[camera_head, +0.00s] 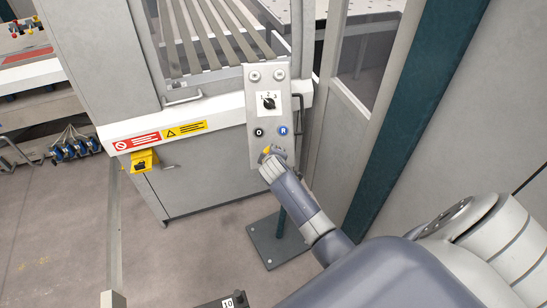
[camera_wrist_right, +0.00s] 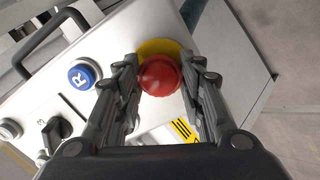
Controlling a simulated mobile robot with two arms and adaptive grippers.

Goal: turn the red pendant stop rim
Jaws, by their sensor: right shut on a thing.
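The red pendant stop (camera_wrist_right: 160,75) is a round red button on a yellow base (camera_wrist_right: 160,47), in the right wrist view. My right gripper (camera_wrist_right: 158,78) has one finger on each side of the red rim and is shut on it. In the head view my right gripper (camera_head: 271,155) reaches the lower end of the grey pendant panel (camera_head: 267,90). My left gripper is not in view.
The panel carries a black selector knob (camera_head: 268,103), a blue R button (camera_head: 283,131) and a black-and-white button (camera_head: 259,132) above the stop. A grey handle (camera_wrist_right: 50,40) juts from the panel side. The white machine cabinet (camera_head: 200,170) stands to the left.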

